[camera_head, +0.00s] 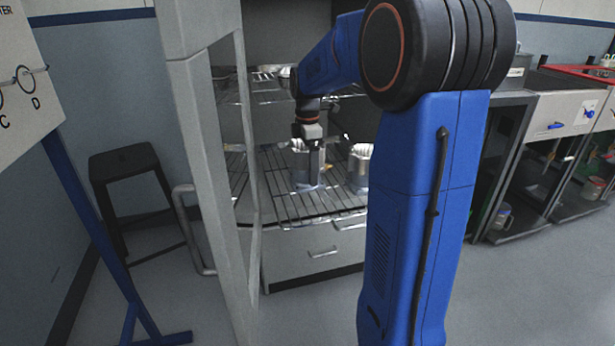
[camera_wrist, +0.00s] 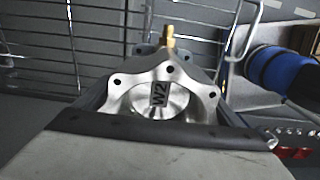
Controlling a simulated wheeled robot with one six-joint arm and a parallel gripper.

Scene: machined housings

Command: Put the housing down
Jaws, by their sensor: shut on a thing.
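A metal housing (camera_wrist: 160,92) with a bolt-holed flange, a brass fitting on top and a "W2" label fills the middle of the wrist view. My gripper (camera_head: 311,158) is shut on it, with one finger on each side. In the head view the held housing (camera_head: 299,165) is just above or on a wire rack (camera_head: 278,200) inside a grey cabinet; I cannot tell whether it touches. A second silvery housing (camera_head: 359,168) stands on the rack to the right, partly hidden by my arm.
The cabinet's grey door frame (camera_head: 205,150) stands at the left of the rack, with an upper rack (camera_head: 262,92) above it. A drawer (camera_head: 315,255) is below. A dark stool (camera_head: 125,165) stands at the left. The rack's front left part is bare.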

